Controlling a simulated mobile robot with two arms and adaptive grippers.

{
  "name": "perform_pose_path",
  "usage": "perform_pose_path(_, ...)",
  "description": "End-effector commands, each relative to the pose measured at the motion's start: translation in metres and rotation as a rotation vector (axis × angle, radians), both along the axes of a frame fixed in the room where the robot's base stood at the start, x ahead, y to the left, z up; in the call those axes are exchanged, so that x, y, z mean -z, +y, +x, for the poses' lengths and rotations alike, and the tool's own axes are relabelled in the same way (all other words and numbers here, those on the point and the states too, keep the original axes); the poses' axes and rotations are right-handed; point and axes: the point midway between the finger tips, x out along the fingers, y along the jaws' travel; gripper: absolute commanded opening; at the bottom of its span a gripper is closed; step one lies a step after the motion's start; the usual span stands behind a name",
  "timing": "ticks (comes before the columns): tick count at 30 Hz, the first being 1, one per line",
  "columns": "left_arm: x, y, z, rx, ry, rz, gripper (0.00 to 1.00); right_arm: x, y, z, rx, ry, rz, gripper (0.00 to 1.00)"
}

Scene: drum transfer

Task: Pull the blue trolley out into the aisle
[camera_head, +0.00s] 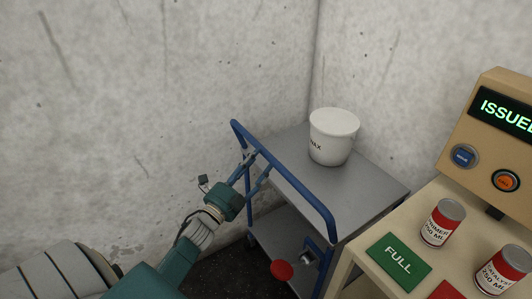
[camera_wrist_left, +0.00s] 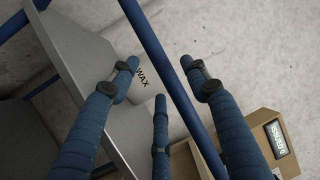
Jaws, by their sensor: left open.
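The blue trolley (camera_head: 365,190) stands in the corner by the concrete walls, with a grey top, a lower shelf and a blue tube push handle (camera_head: 302,190) along its near side. A white WAX bucket (camera_head: 335,138) stands upright on its top. My left gripper (camera_head: 252,163) is at the far-left part of the handle. In the left wrist view the blue handle bar (camera_wrist_left: 164,58) runs between my open fingers (camera_wrist_left: 160,75), with the fingers on both sides of it; I cannot tell whether they touch it. My right gripper is out of view.
A beige station (camera_head: 450,230) stands close at the trolley's right, with a lit ISSUED screen (camera_head: 508,115), a green FULL plate (camera_head: 398,255) and two red-and-white cans. A red disc (camera_head: 282,270) sits low at the trolley's near end. Walls close off the back and left.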

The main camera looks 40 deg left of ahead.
Motion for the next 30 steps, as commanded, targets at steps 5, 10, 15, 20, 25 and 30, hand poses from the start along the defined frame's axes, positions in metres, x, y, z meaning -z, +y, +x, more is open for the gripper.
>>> perform_pose_path(5, -0.006, 0.000, 0.028, 0.000, -0.001, 0.000, 0.47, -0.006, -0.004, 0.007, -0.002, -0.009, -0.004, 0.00)
perform_pose_path(10, -0.008, 0.000, 0.041, 0.000, 0.001, -0.001, 0.47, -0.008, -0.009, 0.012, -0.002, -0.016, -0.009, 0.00)
perform_pose_path(15, -0.007, 0.000, 0.043, 0.000, 0.002, -0.001, 0.47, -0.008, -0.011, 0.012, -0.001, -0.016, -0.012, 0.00)
perform_pose_path(20, -0.007, 0.000, 0.043, 0.000, 0.002, -0.001, 0.43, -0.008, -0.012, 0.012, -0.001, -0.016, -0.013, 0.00)
perform_pose_path(25, -0.007, 0.000, 0.043, 0.000, 0.002, -0.001, 0.09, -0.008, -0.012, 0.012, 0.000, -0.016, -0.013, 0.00)
perform_pose_path(30, -0.007, 0.000, 0.043, 0.000, 0.002, -0.001, 0.00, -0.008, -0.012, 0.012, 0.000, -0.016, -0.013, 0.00)
